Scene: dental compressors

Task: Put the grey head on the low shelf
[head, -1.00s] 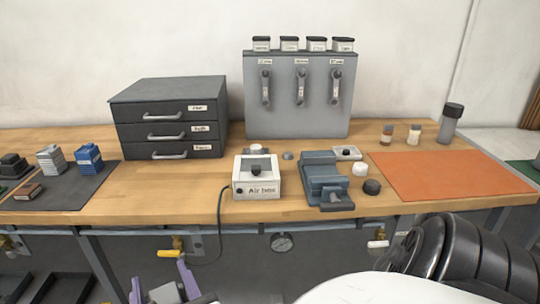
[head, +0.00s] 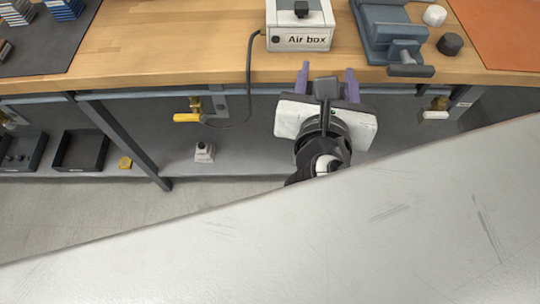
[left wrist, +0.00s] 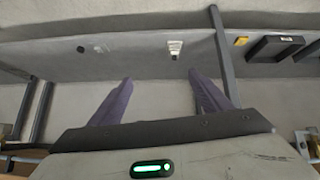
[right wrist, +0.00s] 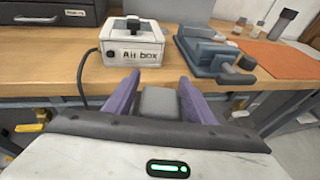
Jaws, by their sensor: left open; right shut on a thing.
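My right gripper (head: 327,82) is in front of the bench's front edge, below the air box. Its purple fingers are shut on a grey block, which I take as the grey head (right wrist: 158,103); it also shows between the fingers in the head view (head: 327,88). The low shelf (head: 245,166) runs under the bench, behind and below the right gripper. My left gripper (left wrist: 160,95) is open and empty, with its fingers wide apart; in the left wrist view it faces a grey surface under the bench. It is not in the head view.
A small pale fitting (head: 204,152) stands on the low shelf. Black trays (head: 81,151) and a yellow block (head: 125,162) are to its left. A bench leg (head: 125,140) and yellow-handled valve (head: 188,117) are nearby. The air box (head: 299,40) and blue vise (head: 390,35) are on the bench.

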